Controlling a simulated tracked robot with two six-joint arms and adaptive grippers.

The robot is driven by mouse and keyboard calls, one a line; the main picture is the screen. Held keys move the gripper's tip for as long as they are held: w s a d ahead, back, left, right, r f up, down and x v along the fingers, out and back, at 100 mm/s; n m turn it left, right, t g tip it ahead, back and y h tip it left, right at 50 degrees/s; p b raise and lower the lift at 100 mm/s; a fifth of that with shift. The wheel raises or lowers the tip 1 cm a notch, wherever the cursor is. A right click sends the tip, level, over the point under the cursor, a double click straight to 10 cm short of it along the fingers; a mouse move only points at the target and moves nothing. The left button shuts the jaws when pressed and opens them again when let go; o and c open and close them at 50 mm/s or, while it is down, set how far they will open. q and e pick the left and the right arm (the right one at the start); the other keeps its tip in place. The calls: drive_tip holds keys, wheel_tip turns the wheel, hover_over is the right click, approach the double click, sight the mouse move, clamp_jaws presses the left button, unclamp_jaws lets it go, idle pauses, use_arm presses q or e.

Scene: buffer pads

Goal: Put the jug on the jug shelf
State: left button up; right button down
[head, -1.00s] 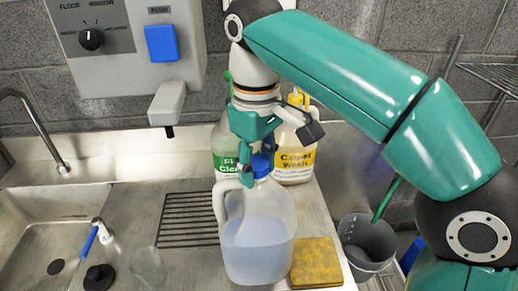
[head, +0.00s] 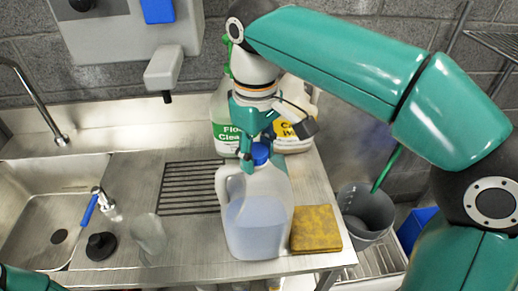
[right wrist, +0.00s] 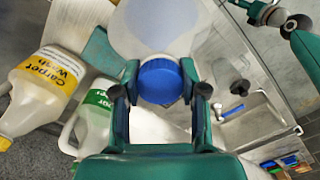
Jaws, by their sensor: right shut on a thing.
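The jug (head: 258,222) is translucent with a blue cap and bluish liquid inside. It is upright in front of the cleaner bottles, near the counter's front edge; I cannot tell whether its base touches the counter. My right gripper (head: 246,160) is shut on it at the top. In the right wrist view the fingers (right wrist: 160,92) stand on either side of the blue cap (right wrist: 159,80). A teal part of my left arm shows at the head view's bottom left. My left gripper (right wrist: 268,14) shows at the wrist view's top right, its jaws unclear. No shelf is clearly identifiable as the jug shelf.
A green-label bottle (head: 226,136) and a yellow-label bottle (head: 296,134) stand behind the jug. A yellow-brown pad (head: 316,228) lies right of it. A grey bucket (head: 367,212) is further right. A sink (head: 42,222) and drain grate (head: 185,187) are left. A wire rack (head: 492,45) is upper right.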

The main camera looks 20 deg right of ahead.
drive_tip(key=c, duration=0.6)
unclamp_jaws()
drive_tip(key=shift+c, duration=0.2)
